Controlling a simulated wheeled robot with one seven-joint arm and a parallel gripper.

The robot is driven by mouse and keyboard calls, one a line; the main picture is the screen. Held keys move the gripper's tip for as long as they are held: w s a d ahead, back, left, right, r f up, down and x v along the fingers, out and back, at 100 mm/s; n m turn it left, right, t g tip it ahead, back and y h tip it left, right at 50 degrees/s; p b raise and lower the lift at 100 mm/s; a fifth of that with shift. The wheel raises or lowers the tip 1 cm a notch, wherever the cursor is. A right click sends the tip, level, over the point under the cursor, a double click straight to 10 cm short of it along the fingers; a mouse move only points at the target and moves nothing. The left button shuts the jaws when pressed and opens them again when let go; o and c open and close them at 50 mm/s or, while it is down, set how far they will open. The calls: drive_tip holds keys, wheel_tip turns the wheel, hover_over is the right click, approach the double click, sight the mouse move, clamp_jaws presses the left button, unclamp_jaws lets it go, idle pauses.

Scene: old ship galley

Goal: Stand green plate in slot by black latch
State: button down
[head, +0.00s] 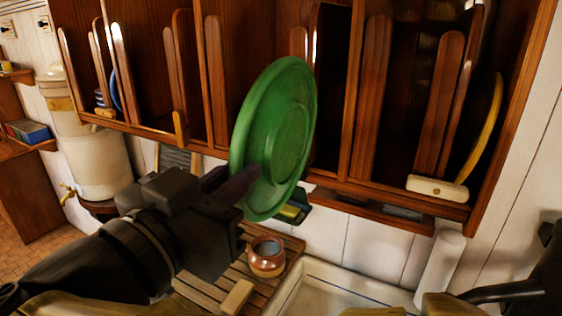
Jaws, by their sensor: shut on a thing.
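The green plate (275,135) is held up on edge, tilted, in front of the wooden plate rack (335,188). My gripper (238,186) is shut on its lower left edge. The plate appears to be outside the rack and covers part of the middle slots. I see no black latch; one may be hidden behind the plate. A cream latch (437,188) sits at the right slot, and an orange-brown latch (180,128) stands upright at a left-middle slot.
A yellow plate (487,125) stands in the far right slot and a blue plate (115,90) in a left one. Upright dividers separate the slots. Below are a copper pot (267,257) on a slatted board (205,290) and a pale sink (335,290).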

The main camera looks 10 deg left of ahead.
drive_tip(key=shift+w, duration=0.15)
approach(311, 123)
drive_tip(key=shift+r, duration=0.5)
idle(1.2)
drive_tip(key=shift+s+r, duration=0.1)
drive_tip(key=shift+s, duration=0.15)
drive_tip(key=shift+w+d, duration=0.1)
idle(0.7)
drive_tip(key=shift+f+p+x, duration=0.15)
drive_tip(key=shift+x, duration=1.15)
drive_tip(key=shift+f+p+x, duration=0.2)
drive_tip(key=shift+x, duration=1.05)
drive_tip(key=shift+f+p+x, duration=0.15)
drive_tip(key=shift+x, duration=1.15)
drive_tip(key=shift+w, duration=0.1)
drive_tip(key=p+x, duration=0.1)
drive_tip(key=x, duration=0.6)
drive_tip(key=shift+w+f, duration=0.3)
drive_tip(key=shift+w, duration=0.05)
